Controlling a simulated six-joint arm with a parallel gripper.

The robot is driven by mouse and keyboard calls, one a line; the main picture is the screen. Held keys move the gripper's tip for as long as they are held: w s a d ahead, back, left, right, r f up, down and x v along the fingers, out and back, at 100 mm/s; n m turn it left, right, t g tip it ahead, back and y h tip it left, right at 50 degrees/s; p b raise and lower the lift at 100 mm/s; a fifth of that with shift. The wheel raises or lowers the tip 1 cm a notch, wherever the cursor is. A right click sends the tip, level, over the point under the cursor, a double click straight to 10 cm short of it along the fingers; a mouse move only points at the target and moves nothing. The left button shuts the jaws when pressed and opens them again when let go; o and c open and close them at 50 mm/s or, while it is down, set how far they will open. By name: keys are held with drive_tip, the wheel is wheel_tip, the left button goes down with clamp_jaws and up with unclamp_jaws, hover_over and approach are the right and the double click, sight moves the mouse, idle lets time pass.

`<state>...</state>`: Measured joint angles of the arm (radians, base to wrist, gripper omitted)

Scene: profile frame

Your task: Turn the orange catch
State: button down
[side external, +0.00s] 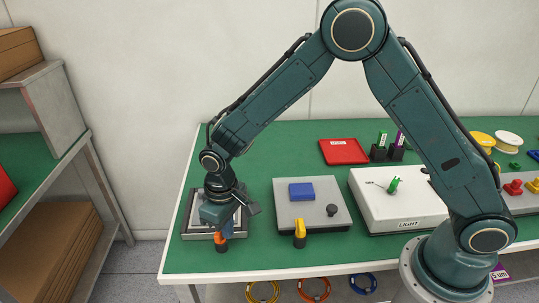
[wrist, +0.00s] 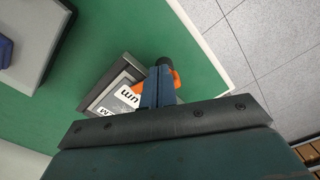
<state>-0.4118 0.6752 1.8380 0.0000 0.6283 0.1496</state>
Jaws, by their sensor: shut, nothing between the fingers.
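The orange catch (side external: 221,243) is at the front edge of a grey plate-like fixture (side external: 192,222) at the table's left end. In the wrist view orange parts of the catch (wrist: 139,89) show on both sides of my fingers, with a dark round end beyond. My gripper (side external: 227,230) points down over the catch; its fingers (wrist: 158,80) are shut with nothing between them. They overlap the catch in view, and I cannot tell whether they touch it. The fixture (wrist: 103,92) bears a white label with dark letters, partly hidden by the fingers.
A grey box with a blue block (side external: 301,192), a black knob and a yellow catch (side external: 300,231) stands to the right. A white box marked LIGHT (side external: 409,224) is farther right. A red tray (side external: 344,151) lies behind. The table's front edge (side external: 330,268) is close to the catch.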

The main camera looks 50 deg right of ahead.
drive_tip(key=shift+a, duration=0.6)
idle(0.4)
drive_tip(key=shift+s, duration=0.45)
drive_tip(key=shift+r, duration=0.1)
wheel_tip(320, 180, up, 6)
drive_tip(key=shift+f, duration=0.1)
idle(0.8)
drive_tip(key=d, duration=0.1)
drive_tip(key=d+r, duration=0.1)
drive_tip(key=shift+w+d, duration=0.2)
drive_tip(key=shift+d, duration=0.15)
